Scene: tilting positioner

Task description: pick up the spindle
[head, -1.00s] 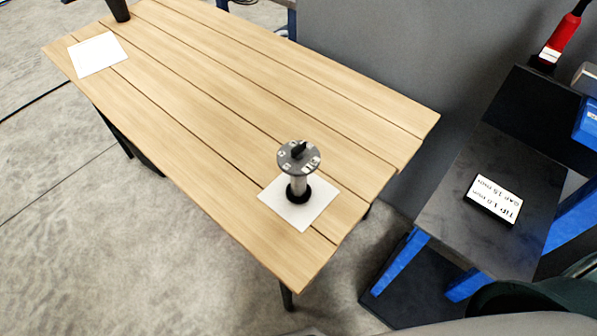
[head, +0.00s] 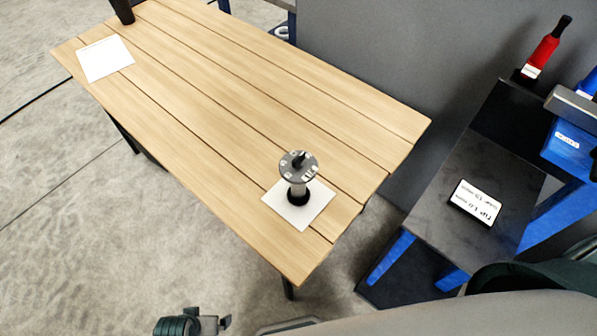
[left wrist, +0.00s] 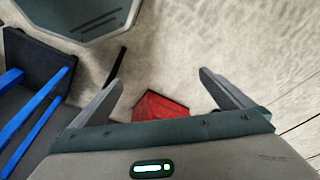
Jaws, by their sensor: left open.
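The spindle (head: 297,190) stands upright on a white square sheet (head: 316,205) near the right end of the wooden table. The spindle does not show in that view. Part of what looks like my left arm shows at the bottom edge of the head view, well short of the table. My right gripper is not in view.
The wooden table (head: 230,95) is mostly clear. A second white sheet (head: 105,60) and a dark cup-like object (head: 122,10) lie at its far left. A dark stand (head: 440,205) with blue legs and a label (head: 476,203) is to the right. A red object (left wrist: 155,106) is on the floor.

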